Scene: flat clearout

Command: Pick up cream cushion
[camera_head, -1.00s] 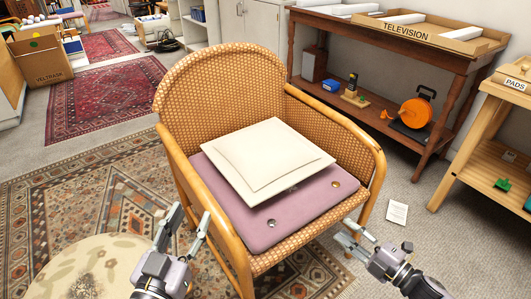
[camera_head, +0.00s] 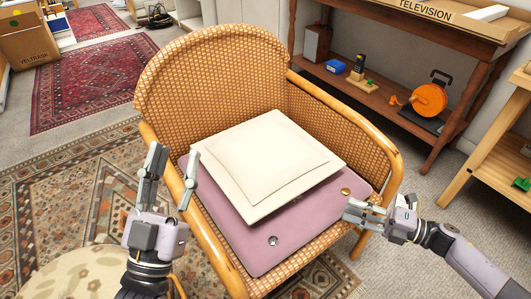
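The cream cushion (camera_head: 268,163) is square and flat, lying on the mauve seat pad (camera_head: 262,243) of a wicker armchair (camera_head: 215,75). Its near corner points toward me. My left gripper (camera_head: 172,172) stands at the chair's left armrest, fingers pointing away from me and spread apart, with nothing between them. My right gripper (camera_head: 360,214) is at the chair's right front, over the seat edge near the right armrest, pointing left. Its fingers look close together, and the gap between them is not clear. Neither gripper touches the cushion.
The chair's wooden armrests (camera_head: 345,112) rise on both sides of the cushion. A round patterned stool (camera_head: 75,275) is at the lower left. A wooden table (camera_head: 450,45) with an orange reel (camera_head: 430,100) below stands behind right.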

